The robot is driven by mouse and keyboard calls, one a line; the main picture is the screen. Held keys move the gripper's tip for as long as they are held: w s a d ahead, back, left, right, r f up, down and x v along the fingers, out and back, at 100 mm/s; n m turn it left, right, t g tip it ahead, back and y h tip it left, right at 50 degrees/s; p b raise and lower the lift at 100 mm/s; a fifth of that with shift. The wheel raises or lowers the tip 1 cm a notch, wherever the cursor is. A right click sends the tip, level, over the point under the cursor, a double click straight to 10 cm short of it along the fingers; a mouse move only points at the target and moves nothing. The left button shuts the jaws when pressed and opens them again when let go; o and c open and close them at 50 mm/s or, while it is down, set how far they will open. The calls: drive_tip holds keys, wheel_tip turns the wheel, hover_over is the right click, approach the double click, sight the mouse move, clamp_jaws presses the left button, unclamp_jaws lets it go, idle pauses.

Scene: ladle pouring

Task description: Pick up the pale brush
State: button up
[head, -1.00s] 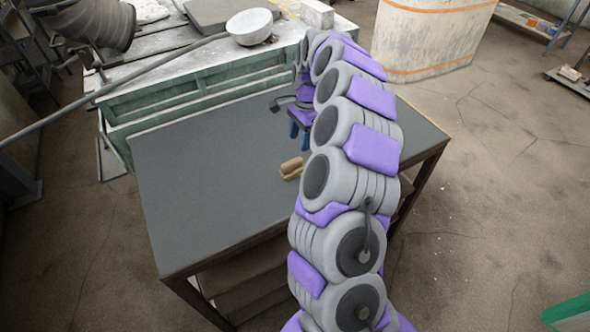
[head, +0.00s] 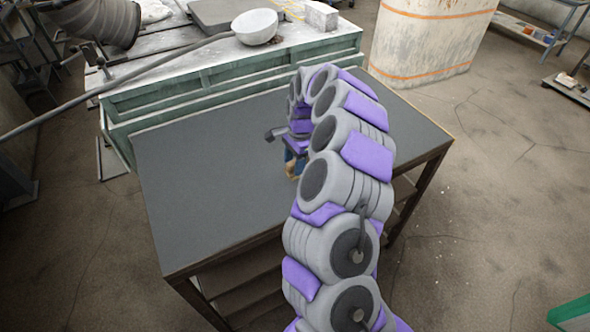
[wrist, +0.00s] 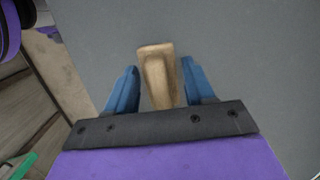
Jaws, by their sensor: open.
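The pale brush (wrist: 158,75) is a small tan block with a raised handle, lying on the dark grey table (head: 200,190). In the wrist view it lies between the two blue fingers of my gripper (wrist: 160,85), with a visible gap on the right and a narrower one on the left. Its far end reaches beyond the fingertips, and its near end is hidden by the gripper's black bar. My gripper is open. In the head view my gripper (head: 295,165) is low over the brush, which is mostly hidden behind the fingers and arm.
A green-sided bench (head: 230,80) stands behind the table, with a long-handled ladle (head: 256,27) and a pale block (head: 321,16) on it. A large pale cylinder (head: 425,40) stands at the back right. The table's left part is clear.

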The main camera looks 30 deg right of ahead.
drive_tip(key=shift+d, duration=0.9)
drive_tip(key=c, duration=0.4)
drive_tip(key=shift+s+d, duration=0.1)
drive_tip(key=shift+d, duration=0.05)
drive_tip(key=c, duration=0.3)
drive_tip(key=shift+a+r, duration=0.1)
drive_tip(key=shift+a, duration=0.6)
drive_tip(key=shift+c, duration=0.5)
drive_tip(key=shift+d+r+p, duration=0.2)
drive_tip(key=shift+r+p, duration=0.05)
drive_tip(key=shift+r, duration=0.5)
drive_tip(key=shift+d+r+p, duration=0.2)
drive_tip(key=shift+r, duration=0.55)
drive_tip(key=shift+s+d+r, duration=0.1)
drive_tip(key=shift+d+r, duration=0.05)
drive_tip(key=shift+r, duration=0.15)
drive_tip(key=s+r+p, duration=0.1)
drive_tip(key=s, duration=1.4)
drive_tip(key=shift+s, duration=0.35)
drive_tip(key=shift+r, duration=0.1)
